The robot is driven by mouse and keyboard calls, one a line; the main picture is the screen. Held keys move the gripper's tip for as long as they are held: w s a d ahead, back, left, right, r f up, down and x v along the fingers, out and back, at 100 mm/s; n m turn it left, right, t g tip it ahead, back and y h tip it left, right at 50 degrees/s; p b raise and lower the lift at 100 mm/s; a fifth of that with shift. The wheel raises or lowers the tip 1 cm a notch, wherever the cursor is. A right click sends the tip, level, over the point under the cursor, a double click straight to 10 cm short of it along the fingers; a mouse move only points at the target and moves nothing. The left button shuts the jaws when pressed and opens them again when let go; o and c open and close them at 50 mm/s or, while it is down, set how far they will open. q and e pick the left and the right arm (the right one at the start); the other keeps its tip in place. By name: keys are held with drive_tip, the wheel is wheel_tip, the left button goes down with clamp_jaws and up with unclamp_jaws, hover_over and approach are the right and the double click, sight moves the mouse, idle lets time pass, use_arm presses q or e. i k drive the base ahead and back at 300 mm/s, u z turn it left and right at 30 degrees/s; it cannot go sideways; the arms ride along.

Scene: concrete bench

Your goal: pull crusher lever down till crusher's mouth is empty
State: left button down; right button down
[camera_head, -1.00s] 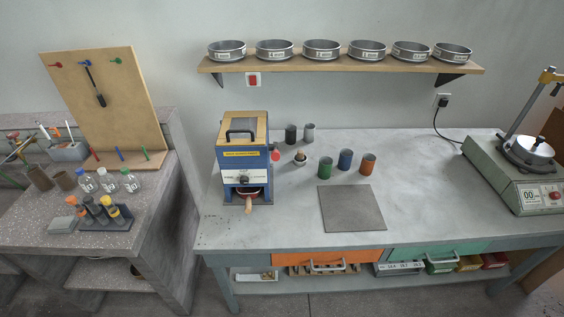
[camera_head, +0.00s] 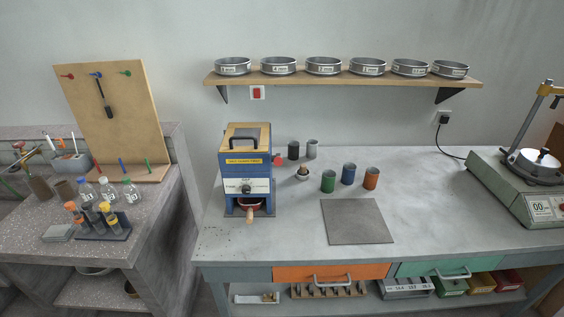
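The crusher (camera_head: 234,171) is a blue and white boxy machine on the left part of the concrete bench (camera_head: 300,230). It has a wooden top with a black handle (camera_head: 245,134). A red knob (camera_head: 277,160) shows at its right side and may be the lever's end; the rest of a lever cannot be made out. A red pan with a wooden handle (camera_head: 250,216) sits in the crusher's lower opening. The mouth's inside cannot be seen from here. Neither of my grippers is in view.
Green (camera_head: 328,181), blue (camera_head: 348,174) and orange cups (camera_head: 371,178) stand right of the crusher, behind a grey mat (camera_head: 357,221). A shelf with several sieves (camera_head: 340,80) hangs above. A sieve shaker (camera_head: 535,190) stands far right.

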sight(277, 161)
drive_tip(key=k, duration=1.15)
drive_tip(key=u, duration=0.65)
drive_tip(key=i, duration=1.65)
drive_tip(key=z, duration=0.8)
